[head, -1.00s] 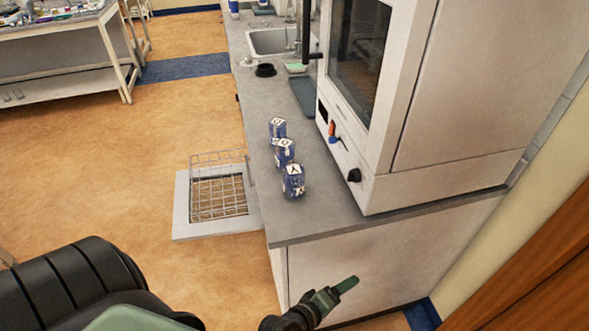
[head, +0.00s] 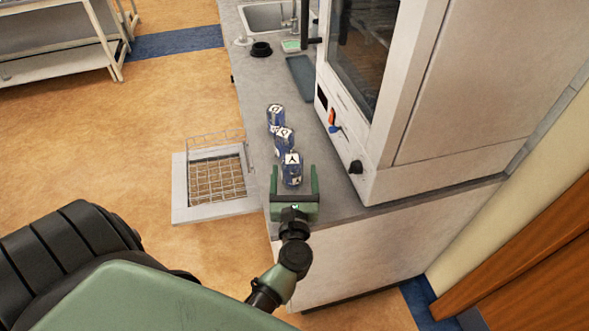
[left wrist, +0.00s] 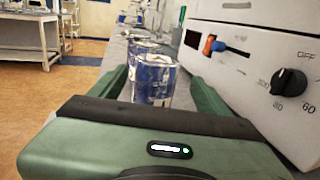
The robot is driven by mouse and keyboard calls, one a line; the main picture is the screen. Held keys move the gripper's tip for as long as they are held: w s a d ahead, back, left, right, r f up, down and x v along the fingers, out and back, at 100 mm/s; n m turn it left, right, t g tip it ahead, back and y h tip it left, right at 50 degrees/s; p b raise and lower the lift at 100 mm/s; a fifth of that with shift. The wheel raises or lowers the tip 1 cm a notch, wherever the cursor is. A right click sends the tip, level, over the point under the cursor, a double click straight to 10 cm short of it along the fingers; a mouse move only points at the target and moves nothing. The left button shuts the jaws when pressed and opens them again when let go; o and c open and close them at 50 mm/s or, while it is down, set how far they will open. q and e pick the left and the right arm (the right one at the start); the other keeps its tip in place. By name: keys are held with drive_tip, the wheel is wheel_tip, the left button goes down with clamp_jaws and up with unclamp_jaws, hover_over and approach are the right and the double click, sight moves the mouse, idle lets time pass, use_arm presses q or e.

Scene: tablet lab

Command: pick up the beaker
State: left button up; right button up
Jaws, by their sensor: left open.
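Three small blue-and-white beakers stand in a row on the grey counter: the nearest beaker (head: 292,172), the middle one (head: 284,139) and the farthest one (head: 275,117). My left gripper (head: 294,170) is open at the counter's near end, its two green fingers pointing at the nearest beaker, one on each side of it. In the left wrist view the nearest beaker (left wrist: 153,80) stands upright between the fingers, partly hidden below by the gripper body. Whether a finger touches it, I cannot tell. My right gripper is not in view.
A large white oven (head: 385,175) with a knob and an orange switch stands close on the right. A wire basket (head: 222,177) in an open drawer-like frame juts out left of the counter. A sink (head: 265,17) and a black ring-like object (head: 261,50) are farther back.

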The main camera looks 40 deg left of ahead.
sight(294, 160)
use_arm(q)
drive_tip(key=x, duration=0.4)
drive_tip(key=shift+w+a+p, duration=0.15)
drive_tip(key=shift+w+p, duration=0.1)
drive_tip(key=shift+p, duration=0.1)
drive_tip(key=shift+w+a+f, duration=0.1)
drive_tip(key=shift+w+a, duration=0.1)
drive_tip(key=shift+w, duration=0.05)
drive_tip(key=shift+c, duration=0.9)
drive_tip(key=c, duration=1.4)
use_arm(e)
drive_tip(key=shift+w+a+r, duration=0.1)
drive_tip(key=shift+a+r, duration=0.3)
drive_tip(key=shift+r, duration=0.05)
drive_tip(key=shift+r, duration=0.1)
